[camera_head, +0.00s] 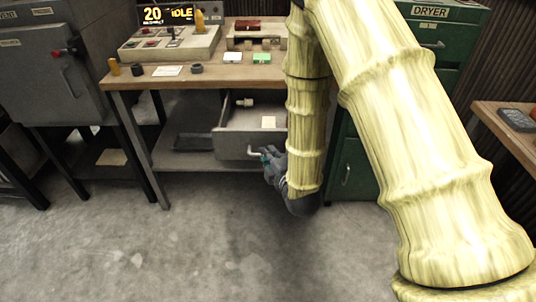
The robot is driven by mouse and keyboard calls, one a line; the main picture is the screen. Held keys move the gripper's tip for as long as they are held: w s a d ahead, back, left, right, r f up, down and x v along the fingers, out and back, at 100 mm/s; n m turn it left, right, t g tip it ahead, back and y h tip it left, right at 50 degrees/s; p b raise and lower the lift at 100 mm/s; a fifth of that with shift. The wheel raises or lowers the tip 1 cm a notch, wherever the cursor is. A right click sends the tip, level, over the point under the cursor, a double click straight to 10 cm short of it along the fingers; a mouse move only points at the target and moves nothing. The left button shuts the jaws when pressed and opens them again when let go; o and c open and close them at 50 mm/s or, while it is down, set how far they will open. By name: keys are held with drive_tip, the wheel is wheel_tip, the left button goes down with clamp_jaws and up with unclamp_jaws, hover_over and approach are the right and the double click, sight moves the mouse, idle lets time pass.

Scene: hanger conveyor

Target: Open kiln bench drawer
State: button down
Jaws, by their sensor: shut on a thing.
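The bench drawer (238,143) is a grey drawer under the wooden bench top (190,76). It stands pulled out, and its inside shows with a small pale item and a pale card in it. Its light handle (253,152) is on the front panel, towards the lower right. My gripper (266,158) is at this handle, with its fingers shut on it. My own arm comes down in front of the drawer's right side and hides that part.
A grey kiln-like cabinet (62,75) stands at the left on dark legs. A green cabinet labelled DRYER (447,45) stands behind my arm. A wooden table (510,125) is at the right edge. The concrete floor (190,245) in front is clear.

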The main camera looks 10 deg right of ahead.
drive_tip(key=c, duration=1.8)
unclamp_jaws()
drive_tip(key=v, duration=0.7)
drive_tip(key=shift+s+r, duration=0.1)
drive_tip(key=shift+s, duration=0.15)
